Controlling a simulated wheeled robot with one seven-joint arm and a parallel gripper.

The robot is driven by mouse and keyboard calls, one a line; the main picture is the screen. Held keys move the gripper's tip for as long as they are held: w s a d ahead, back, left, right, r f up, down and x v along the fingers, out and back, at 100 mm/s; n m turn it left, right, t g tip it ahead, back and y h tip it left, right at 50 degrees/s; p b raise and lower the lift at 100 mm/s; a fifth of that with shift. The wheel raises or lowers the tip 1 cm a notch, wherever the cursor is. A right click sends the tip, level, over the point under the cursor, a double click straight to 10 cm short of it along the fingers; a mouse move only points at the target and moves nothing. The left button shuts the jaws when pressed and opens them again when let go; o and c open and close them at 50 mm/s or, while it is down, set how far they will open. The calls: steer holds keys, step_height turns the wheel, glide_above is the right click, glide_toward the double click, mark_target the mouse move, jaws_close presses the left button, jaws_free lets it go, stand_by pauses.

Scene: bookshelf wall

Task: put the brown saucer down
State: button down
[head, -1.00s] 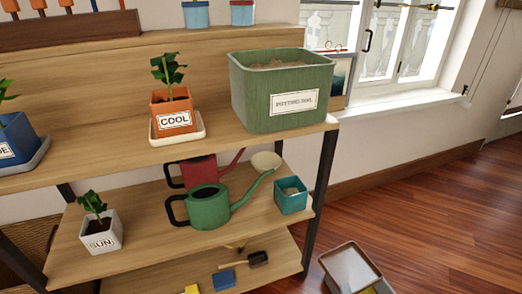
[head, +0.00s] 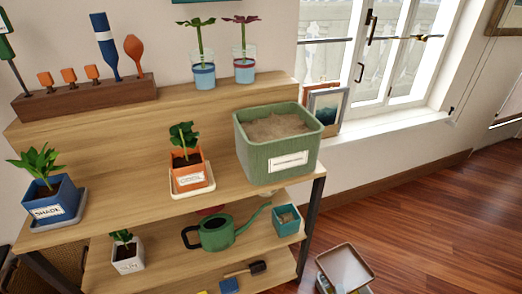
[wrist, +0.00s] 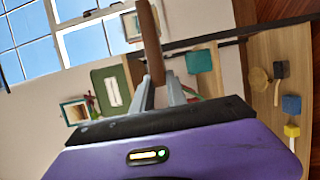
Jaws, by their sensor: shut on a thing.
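The brown saucer (wrist: 150,40) shows in the wrist view nearly edge-on, as a narrow brown bar reaching up to the top edge. My gripper (wrist: 158,80) is shut on its lower end. The saucer appears held in the air, in front of the wall and window. A cream saucer (head: 192,190) lies under the orange COOL pot (head: 187,169). A blue-grey saucer (head: 66,220) lies under the blue SHADE pot (head: 52,203).
The wooden shelf's main board (head: 125,195) has bare room between the two potted plants. A green soil tub (head: 260,157) stands at its right. Below are a green watering can (head: 217,234), a teal pot (head: 284,228) and a white pot (head: 127,264).

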step_height(320, 180, up, 6)
steer(key=p, duration=0.6)
steer(key=shift+s, duration=0.25)
